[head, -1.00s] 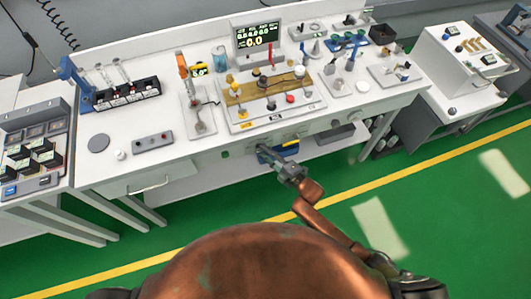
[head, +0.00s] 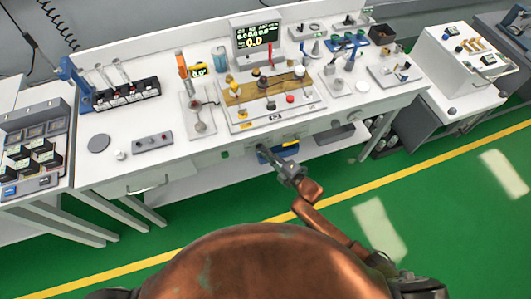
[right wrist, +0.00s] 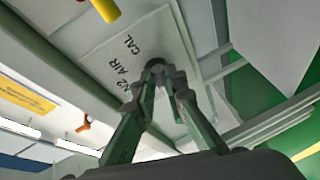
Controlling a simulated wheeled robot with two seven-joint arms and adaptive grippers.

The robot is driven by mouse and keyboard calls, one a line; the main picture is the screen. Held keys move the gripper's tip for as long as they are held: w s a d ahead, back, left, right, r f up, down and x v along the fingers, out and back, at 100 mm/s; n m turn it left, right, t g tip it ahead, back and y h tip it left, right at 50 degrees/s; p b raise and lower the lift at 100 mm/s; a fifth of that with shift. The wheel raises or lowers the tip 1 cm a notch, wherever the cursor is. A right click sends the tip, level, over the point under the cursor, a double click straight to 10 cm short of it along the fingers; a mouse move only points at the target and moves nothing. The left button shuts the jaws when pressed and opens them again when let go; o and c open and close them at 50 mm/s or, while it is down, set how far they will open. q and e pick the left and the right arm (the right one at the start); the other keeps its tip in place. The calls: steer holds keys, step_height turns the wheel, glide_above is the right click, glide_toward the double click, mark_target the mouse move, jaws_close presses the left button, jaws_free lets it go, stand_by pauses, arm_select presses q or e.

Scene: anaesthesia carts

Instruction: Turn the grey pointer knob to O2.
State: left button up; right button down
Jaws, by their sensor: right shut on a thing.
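My right gripper (right wrist: 157,75) has its fingertips closed around a small dark grey knob (right wrist: 155,64) on a white label plate (right wrist: 185,45) in the right wrist view. The plate reads N2, AIR and CAL; an O2 mark cannot be made out. The fingers cover most of the knob, so which way its pointer faces cannot be told. In the head view the right gripper (head: 276,160) is at the front face of the white bench (head: 200,152), below its top edge, and hides the knob. My left gripper is not in view.
A yellow part (right wrist: 105,9) sticks out near the plate in the right wrist view, and a small orange-red part (right wrist: 84,126) shows to the left. The bench top carries a display (head: 256,36) and several fittings. Green floor (head: 430,215) in front is clear.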

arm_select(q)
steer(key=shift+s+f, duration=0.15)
arm_select(e)
steer(key=shift+f, duration=0.1)
arm_select(q)
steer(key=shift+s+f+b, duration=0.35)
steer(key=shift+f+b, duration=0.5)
steer(key=shift+b, duration=0.1)
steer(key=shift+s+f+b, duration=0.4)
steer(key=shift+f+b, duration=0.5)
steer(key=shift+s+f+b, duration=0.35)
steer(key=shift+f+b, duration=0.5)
steer(key=shift+b, duration=0.1)
arm_select(e)
steer(key=shift+a+f+m+t+y, duration=0.1)
steer(key=shift+m+t+y, duration=0.3)
steer(key=shift+m, duration=0.85)
steer(key=shift+d+f+m+t+y, duration=0.2)
steer(key=shift+m+t, duration=0.25)
steer(key=shift+m, duration=0.75)
steer(key=shift+a+f+m+t+y, duration=0.15)
steer(key=shift+m+t+y, duration=0.3)
steer(key=shift+m, duration=0.8)
steer(key=shift+a+r, duration=0.1)
steer(key=shift+r, duration=0.05)
steer(key=c, duration=2)
jaws_free()
steer(key=shift+o, duration=0.2)
